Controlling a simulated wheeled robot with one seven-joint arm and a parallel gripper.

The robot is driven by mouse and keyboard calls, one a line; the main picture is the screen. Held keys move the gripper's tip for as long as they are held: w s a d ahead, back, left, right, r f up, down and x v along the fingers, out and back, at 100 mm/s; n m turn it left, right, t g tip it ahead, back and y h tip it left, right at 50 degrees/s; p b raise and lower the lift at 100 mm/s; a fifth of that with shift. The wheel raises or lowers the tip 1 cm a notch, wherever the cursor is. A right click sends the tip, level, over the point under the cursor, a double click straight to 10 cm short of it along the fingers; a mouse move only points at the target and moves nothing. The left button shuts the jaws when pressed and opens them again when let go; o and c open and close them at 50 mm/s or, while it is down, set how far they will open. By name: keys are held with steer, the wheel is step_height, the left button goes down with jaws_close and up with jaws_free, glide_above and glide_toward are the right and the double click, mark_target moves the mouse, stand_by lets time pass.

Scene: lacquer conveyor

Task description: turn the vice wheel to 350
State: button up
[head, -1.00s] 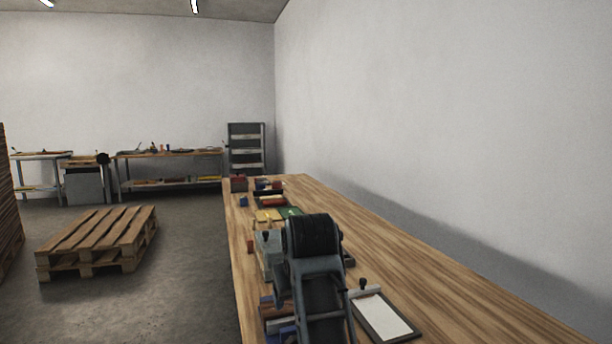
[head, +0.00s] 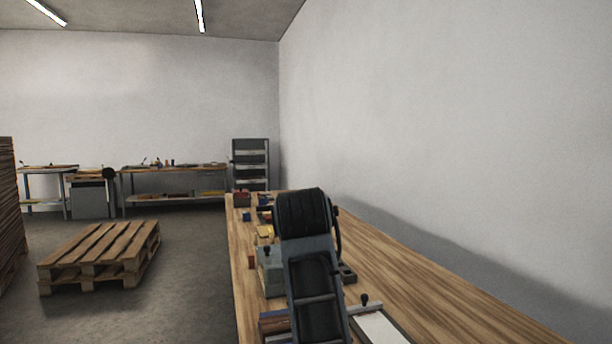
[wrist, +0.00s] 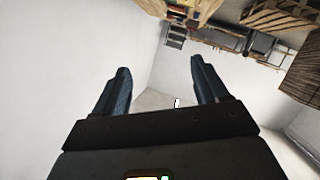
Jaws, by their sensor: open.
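I cannot pick out a vice wheel for certain in either view. A grey-green block (head: 267,283) with a small black knob stands on the wooden bench (head: 415,275), partly hidden behind my arm. A dark round thing (head: 109,173) shows beside a grey cabinet on the far side of the room, too small to make out. My gripper (wrist: 160,64) shows in the wrist view with its two blue fingers wide apart and nothing between them. It points across the room, away from the bench top. No number or scale can be read.
A white-faced board (head: 380,329) with a black knob lies right of my arm. Small coloured items line the bench's left edge. A wooden pallet (head: 100,252) lies on the floor at left. Far benches (head: 175,168) and a shelf rack (head: 251,165) stand by the back wall.

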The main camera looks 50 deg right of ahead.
step_height(320, 180, up, 10)
steer(key=n+t+h, duration=0.1)
steer(key=t+h, duration=0.1)
steer(key=h, duration=0.1)
steer(key=shift+s+f, duration=0.25)
steer(key=shift+s, duration=0.05)
steer(key=shift+d, duration=0.1)
